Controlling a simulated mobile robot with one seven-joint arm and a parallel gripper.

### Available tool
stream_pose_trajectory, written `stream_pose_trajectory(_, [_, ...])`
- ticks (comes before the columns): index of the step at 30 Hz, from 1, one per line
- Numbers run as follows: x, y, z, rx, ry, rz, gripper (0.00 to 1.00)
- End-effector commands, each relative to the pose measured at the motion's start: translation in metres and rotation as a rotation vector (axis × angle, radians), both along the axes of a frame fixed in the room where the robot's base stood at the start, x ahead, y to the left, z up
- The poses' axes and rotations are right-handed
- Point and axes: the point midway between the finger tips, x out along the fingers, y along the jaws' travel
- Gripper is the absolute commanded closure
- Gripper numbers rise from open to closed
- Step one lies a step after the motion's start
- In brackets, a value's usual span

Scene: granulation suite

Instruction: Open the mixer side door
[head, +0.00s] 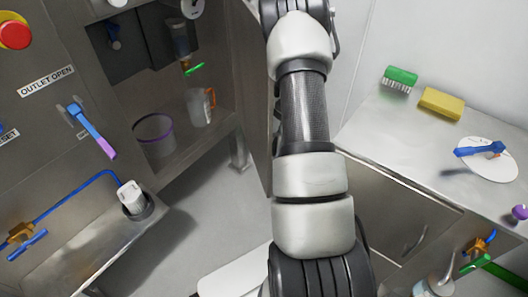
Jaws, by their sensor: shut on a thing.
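A grey metal machine (45,125) with an "OUTLET OPEN" label fills the left of the head view; I cannot tell whether it is the mixer. A blue lever with a purple tip (95,133) is on its front. To its right is an open recess with a clear bucket (155,135) with a purple rim and a clear jug (200,107) with an orange handle. I cannot tell which panel is the mixer side door. My arm runs up the middle and out of the top edge, hiding what is behind it. My gripper is outside the view.
A steel bench (400,140) on the right holds a green brush (400,76), a yellow sponge (441,103) and a white disc (493,165) with a blue-handled item. A red button (15,34) is top left. Blue piping (75,205) runs lower left. Some grey floor (215,205) shows between machine and bench.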

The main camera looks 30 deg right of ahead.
Motion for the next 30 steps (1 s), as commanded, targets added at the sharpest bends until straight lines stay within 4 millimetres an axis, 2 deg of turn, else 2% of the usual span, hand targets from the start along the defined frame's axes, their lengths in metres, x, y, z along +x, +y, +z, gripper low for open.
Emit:
stream_pose_trajectory(4, [-0.0020,-0.0075,-0.0005,-0.001,0.003,-0.003,1.00])
stream_pose_trajectory(14, [-0.0018,-0.0083,-0.0005,-0.003,0.003,-0.003,1.00])
stream_pose_trajectory(15, [-0.0017,-0.0083,-0.0005,-0.003,0.003,-0.003,0.87])
stream_pose_trajectory(18, [-0.0015,-0.0082,-0.0005,-0.003,0.002,-0.003,0.71])
stream_pose_trajectory(26, [-0.0008,-0.0077,0.0001,-0.002,0.001,-0.002,0.71])
stream_pose_trajectory(30, [0.0001,-0.0108,0.0080,-0.003,-0.001,-0.003,0.71])
